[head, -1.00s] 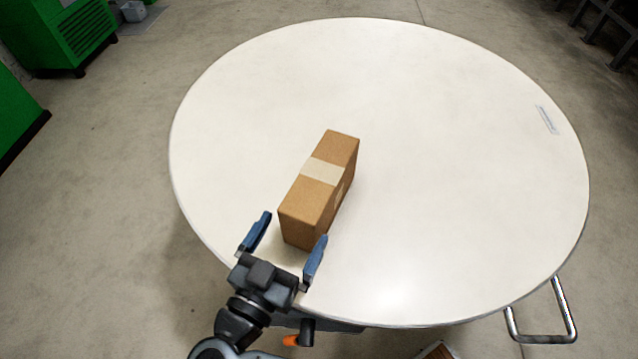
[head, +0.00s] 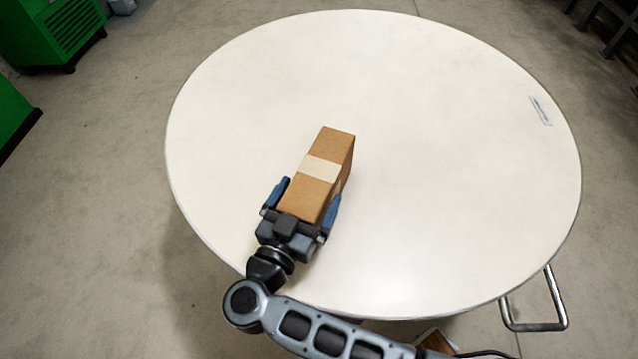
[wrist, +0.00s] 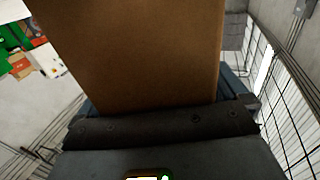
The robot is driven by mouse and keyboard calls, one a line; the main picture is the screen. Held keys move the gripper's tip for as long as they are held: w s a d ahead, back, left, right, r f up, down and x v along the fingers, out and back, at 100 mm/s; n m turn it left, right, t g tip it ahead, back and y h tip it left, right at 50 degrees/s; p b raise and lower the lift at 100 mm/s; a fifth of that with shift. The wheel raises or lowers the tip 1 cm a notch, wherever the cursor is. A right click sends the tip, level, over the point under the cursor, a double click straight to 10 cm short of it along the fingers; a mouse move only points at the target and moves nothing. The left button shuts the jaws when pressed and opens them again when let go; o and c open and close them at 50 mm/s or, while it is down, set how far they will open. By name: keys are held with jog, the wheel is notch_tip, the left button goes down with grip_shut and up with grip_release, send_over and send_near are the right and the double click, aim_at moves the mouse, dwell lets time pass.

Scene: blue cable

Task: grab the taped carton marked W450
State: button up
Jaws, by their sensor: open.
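A brown taped carton (head: 313,190) stands on the white round table (head: 440,200), a pale strip of tape across its top. No W450 marking is readable in these frames. My gripper (head: 307,200) is open, with its blue fingers on either side of the carton's near end. Whether the fingers touch the carton's sides I cannot tell. In the wrist view the carton (wrist: 135,50) fills the upper middle, close in front of the gripper's palm. Its near lower part is hidden by the gripper.
The tabletop around the carton is clear. A small flat strip (head: 540,111) lies near the table's right edge. A metal handle (head: 535,325) stands out below the table at the lower right. Green machines (head: 50,30) stand on the floor at the upper left.

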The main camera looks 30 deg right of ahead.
jog(key=c, duration=1.4)
